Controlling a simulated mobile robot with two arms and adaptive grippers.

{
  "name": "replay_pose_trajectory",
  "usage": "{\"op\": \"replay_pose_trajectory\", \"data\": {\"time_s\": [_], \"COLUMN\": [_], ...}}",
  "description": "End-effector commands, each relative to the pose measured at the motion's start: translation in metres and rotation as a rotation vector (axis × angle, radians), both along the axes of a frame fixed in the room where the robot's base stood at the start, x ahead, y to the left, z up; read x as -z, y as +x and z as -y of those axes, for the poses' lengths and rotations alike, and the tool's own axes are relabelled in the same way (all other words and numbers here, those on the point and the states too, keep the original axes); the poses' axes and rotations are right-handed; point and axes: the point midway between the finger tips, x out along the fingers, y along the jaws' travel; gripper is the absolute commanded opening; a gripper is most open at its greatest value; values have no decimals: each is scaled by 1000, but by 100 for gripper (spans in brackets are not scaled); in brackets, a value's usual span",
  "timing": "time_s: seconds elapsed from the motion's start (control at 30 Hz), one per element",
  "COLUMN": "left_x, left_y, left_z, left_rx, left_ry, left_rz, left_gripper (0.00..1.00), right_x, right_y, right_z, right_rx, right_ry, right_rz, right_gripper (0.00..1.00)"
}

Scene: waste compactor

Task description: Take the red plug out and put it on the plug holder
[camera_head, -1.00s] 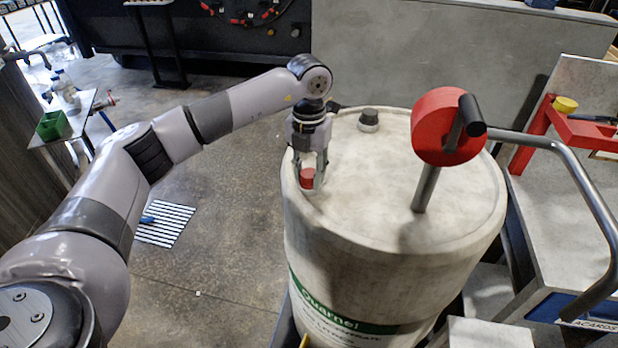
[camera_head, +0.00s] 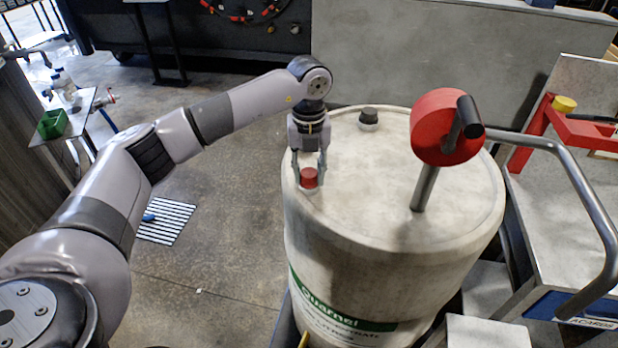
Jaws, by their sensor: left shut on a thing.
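The red plug (camera_head: 309,177) stands upright at the left part of the pale drum's top (camera_head: 400,215), with a whitish ring around its base. My left gripper (camera_head: 308,174) points down over it from above. Its two fingers are on either side of the plug and shut on it. The plug still appears seated in the drum top; I cannot see a gap below it. I cannot tell for sure which thing is the plug holder. My right gripper is not in view.
A dark cap (camera_head: 369,117) sits at the back of the drum top. A red disc (camera_head: 440,127) on a metal rod rises over the drum's right side. A bent metal bar (camera_head: 590,200) and a red bracket (camera_head: 580,132) with a yellow knob (camera_head: 565,104) are at the right.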

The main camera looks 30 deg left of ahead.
Motion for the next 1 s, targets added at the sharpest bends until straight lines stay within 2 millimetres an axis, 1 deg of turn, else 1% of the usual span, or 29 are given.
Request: {"op": "replay_pose_trajectory", "data": {"time_s": [0.07,0.17,0.3,0.43,0.53,0.7,0.73,1.0], "left_x": [0,-1,-2,-1,0,0,0,0], "left_y": [0,0,0,0,0,0,0,0], "left_z": [0,0,0,0,0,0,0,0], "left_rx": [-3,-67,-267,-409,-448,-450,-450,-448], "left_ry": [0,0,-1,0,0,0,0,0], "left_rz": [0,0,-1,-1,0,0,0,0], "left_gripper": [0,0,0,0,0,0,32,50], "right_x": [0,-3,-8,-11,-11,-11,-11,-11], "right_y": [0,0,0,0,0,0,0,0], "right_z": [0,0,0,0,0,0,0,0], "right_rx": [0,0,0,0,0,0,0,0], "right_ry": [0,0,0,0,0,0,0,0], "right_rz": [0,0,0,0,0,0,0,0], "right_gripper": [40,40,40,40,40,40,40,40]}}
